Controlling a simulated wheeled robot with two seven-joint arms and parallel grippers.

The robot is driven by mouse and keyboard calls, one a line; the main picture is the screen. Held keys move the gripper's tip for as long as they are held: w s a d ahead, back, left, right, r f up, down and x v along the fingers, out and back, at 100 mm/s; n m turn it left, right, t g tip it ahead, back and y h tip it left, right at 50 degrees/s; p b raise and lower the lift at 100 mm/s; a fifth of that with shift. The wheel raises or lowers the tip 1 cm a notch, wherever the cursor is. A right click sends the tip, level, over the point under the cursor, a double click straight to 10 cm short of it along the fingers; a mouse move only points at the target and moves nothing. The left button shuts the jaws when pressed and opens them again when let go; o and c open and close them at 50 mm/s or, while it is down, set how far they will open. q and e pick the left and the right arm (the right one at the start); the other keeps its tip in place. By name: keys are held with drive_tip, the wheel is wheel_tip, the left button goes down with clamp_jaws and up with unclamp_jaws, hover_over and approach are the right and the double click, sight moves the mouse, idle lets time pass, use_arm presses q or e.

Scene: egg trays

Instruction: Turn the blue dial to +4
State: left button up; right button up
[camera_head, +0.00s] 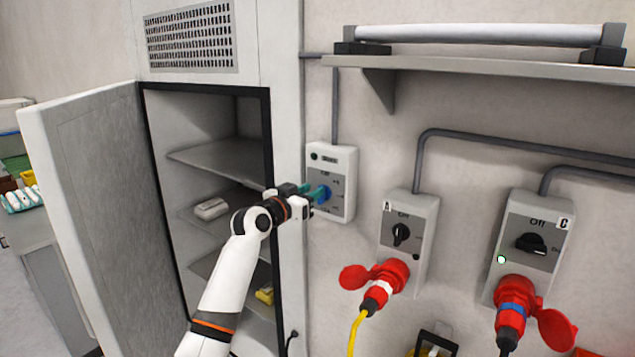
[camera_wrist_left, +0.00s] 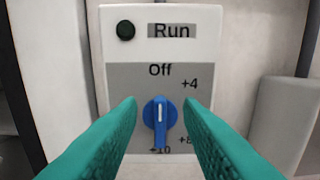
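The blue dial (camera_head: 324,194) is on a white wall box (camera_head: 342,165) beside the open cabinet. In the left wrist view the dial (camera_wrist_left: 160,124) has a white line pointing straight up toward Off. The mark +4 (camera_wrist_left: 189,84) is to its upper right; +8 and +10 are partly hidden lower down. The plate above reads Run, next to a dark green lamp (camera_wrist_left: 125,30). My left gripper (camera_head: 315,191) is at the dial. Its teal fingers stand on both sides of the dial, with gaps visible in the wrist view. My right gripper is out of view.
The open cabinet door (camera_head: 85,210) and shelves (camera_head: 225,160) lie left of the box. To the right are switch box A (camera_head: 425,215) and switch box C (camera_head: 555,205), with red plugs and cables. A wall shelf (camera_head: 490,67) is above.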

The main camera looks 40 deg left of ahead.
sight(319, 187)
use_arm(q)
drive_tip(key=shift+w+p, duration=0.35)
drive_tip(key=shift+w, duration=1.45)
drive_tip(key=shift+c, duration=0.2)
drive_tip(key=shift+f, duration=0.1)
clamp_jaws()
